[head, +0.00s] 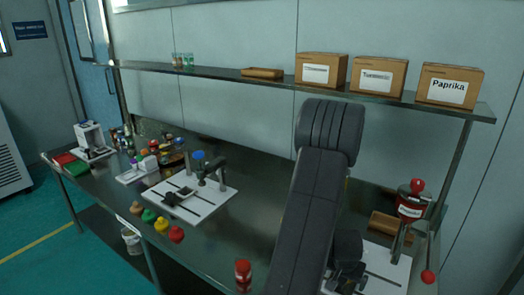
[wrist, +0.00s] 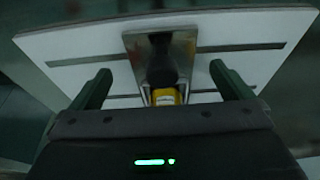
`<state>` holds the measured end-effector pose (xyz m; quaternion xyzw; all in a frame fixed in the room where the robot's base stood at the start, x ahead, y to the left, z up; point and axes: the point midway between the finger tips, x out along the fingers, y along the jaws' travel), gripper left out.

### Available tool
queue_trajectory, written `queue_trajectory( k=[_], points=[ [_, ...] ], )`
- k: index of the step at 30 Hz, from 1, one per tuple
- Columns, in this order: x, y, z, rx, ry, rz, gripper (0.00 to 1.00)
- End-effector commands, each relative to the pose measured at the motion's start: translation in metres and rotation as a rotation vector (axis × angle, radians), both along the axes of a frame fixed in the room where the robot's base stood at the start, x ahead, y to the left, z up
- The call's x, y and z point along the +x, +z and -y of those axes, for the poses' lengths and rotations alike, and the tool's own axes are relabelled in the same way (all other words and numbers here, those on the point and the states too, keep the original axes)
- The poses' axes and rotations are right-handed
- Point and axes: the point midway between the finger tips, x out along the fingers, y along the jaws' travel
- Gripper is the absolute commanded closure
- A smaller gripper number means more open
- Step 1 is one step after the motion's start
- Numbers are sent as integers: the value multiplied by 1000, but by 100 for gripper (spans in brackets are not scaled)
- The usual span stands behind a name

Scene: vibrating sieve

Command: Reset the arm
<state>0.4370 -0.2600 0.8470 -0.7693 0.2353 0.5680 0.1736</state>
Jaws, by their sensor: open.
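My gripper (wrist: 160,69) is open in the wrist view, its two dark green fingers wide apart. A small yellow part (wrist: 166,97) with a dark piece above it shows between the fingers, with visible gaps on both sides. They are in front of a metal bracket on a slotted white board (wrist: 85,45). I cannot tell how far these are from the fingers. In the head view my arm (head: 315,200) reaches over the right part of the steel table (head: 255,185). My wrist is low at the right white board (head: 385,268), and the arm hides part of that area.
A red-topped device (head: 411,203) stands close right of my wrist, beside a brown tray (head: 389,227). A red jar (head: 243,274) stands at the front edge. Another white board (head: 205,208) with a clamp stands left. A shelf (head: 220,72) with cardboard boxes (head: 377,77) runs behind.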

Motion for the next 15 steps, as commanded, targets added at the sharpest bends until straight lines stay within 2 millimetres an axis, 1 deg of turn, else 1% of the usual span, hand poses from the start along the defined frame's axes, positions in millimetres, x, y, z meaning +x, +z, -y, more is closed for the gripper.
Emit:
queue_trajectory(
  k=[1, 6, 15],
  points=[
    [2, -12, 1, 0, 0, 0, 0],
    [6, -27, 4, 0, 0, 0, 0],
    [10, -25, 0, 0, -1, 0, 0]
  ],
)
